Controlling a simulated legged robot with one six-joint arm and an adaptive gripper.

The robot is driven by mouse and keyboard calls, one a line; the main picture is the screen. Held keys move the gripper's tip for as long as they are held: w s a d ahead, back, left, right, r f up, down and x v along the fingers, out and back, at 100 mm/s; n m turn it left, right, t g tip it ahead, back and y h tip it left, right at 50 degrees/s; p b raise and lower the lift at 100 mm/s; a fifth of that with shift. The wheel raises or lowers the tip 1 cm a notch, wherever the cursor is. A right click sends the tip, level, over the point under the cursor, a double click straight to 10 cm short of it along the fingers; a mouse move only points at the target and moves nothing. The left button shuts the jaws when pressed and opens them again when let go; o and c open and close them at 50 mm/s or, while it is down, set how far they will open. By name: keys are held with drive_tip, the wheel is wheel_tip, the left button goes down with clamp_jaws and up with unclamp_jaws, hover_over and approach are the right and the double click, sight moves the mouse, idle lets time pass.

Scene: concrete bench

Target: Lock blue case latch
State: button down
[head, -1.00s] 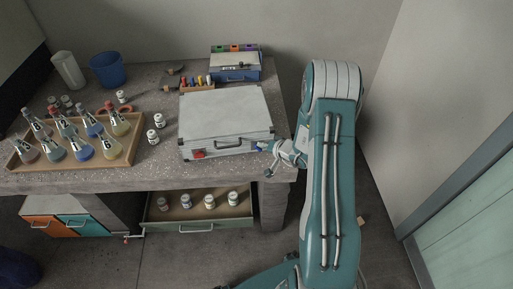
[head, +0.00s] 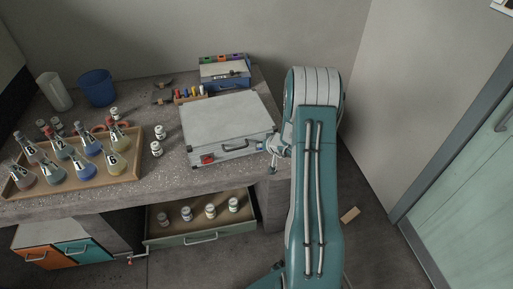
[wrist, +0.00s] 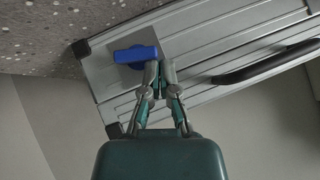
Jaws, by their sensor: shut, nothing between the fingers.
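The closed silver case (head: 226,118) lies on the bench with its handle side facing front. A red latch (head: 207,159) is at the left of that side. The blue latch (wrist: 135,54) shows in the wrist view on a plate near the case's corner, its bar running nearly along the front face. In the head view I cannot make it out clearly near my gripper. My gripper (wrist: 160,66) is shut and empty, its fingertips at the right end of the blue bar; I cannot tell if they touch. In the head view my gripper (head: 271,148) is at the case's right front corner.
The case's dark handle (wrist: 266,62) is right of my fingers. A tray of flasks (head: 124,166) and several small bottles stand left of the case. Behind it is a blue box (head: 226,78). An open drawer (head: 202,238) juts out below the bench.

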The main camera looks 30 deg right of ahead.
drive_tip(key=shift+d, duration=0.55)
drive_tip(key=shift+a+r, duration=0.5)
drive_tip(key=shift+r, duration=0.25)
drive_tip(key=shift+d, duration=0.15)
drive_tip(key=shift+d, duration=0.15)
drive_tip(key=shift+d+r, duration=0.15)
drive_tip(key=shift+r, duration=0.2)
drive_tip(key=r, duration=0.3)
drive_tip(key=shift+d, duration=0.2)
approach(260, 134)
drive_tip(key=v, duration=0.3)
drive_tip(key=shift+s+a+r, duration=0.1)
drive_tip(key=shift+s+a, duration=0.15)
drive_tip(key=shift+a, duration=0.1)
